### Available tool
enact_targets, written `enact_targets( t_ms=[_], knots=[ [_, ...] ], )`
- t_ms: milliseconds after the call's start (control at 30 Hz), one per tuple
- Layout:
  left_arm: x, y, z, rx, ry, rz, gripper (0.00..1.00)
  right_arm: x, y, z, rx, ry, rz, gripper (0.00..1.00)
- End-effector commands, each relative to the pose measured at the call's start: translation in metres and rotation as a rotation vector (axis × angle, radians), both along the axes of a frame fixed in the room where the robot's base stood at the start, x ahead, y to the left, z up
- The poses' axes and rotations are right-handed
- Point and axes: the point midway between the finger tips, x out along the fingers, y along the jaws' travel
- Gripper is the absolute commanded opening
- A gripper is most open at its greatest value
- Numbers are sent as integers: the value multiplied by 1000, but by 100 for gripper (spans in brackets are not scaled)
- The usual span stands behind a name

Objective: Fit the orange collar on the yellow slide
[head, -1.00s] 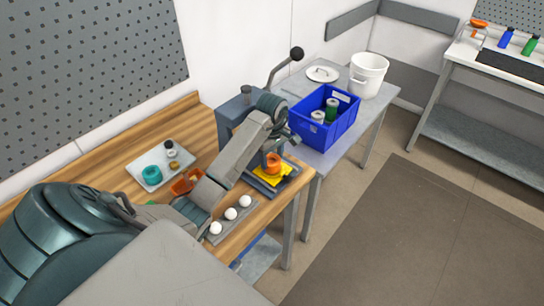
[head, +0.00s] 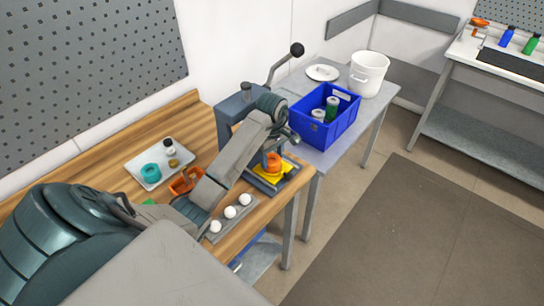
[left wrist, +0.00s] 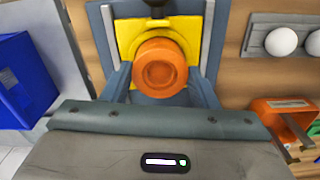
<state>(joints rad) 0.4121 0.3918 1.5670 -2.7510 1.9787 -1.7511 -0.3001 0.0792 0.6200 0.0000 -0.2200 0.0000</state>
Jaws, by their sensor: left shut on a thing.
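The orange collar (left wrist: 160,66) sits between the two fingers of my left gripper (left wrist: 162,80) in the left wrist view, and the gripper is shut on it. The yellow slide (left wrist: 127,37) lies directly behind the collar in that view. In the head view the collar (head: 273,161) is over the yellow slide (head: 266,174), under the end of my left arm. I cannot tell whether the collar is touching or seated on the slide. The collar hides the middle of the slide. My right gripper is not in view.
A grey rack of white balls (head: 230,212) and an orange bin (head: 185,182) stand near my left arm. A white tray (head: 148,181) holds small parts. A blue crate (head: 313,137) is on the adjoining table. A grey lever press (head: 233,112) stands behind the slide.

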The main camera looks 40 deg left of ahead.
Motion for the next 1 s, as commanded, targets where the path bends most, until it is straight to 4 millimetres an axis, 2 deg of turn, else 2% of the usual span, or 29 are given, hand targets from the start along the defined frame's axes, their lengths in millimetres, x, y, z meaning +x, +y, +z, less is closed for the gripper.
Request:
enact_targets(
  t_ms=[367, 400, 500, 533, 833, 1000],
  knots=[
    [0, 0, 0, 1, -1, 0, 24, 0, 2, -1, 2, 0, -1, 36],
    [0, 0, 0, 1, -1, 0, 56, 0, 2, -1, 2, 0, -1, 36],
    [0, 0, 0, 1, -1, 0, 75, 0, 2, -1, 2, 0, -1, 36],
    [0, 0, 0, 1, -1, 0, 79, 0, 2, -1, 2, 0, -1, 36],
    [0, 1, 2, 0, 0, 1, 79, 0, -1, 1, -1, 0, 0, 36],
    [-2, 17, 25, 3, -1, 11, 79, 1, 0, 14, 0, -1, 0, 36]
  ],
)
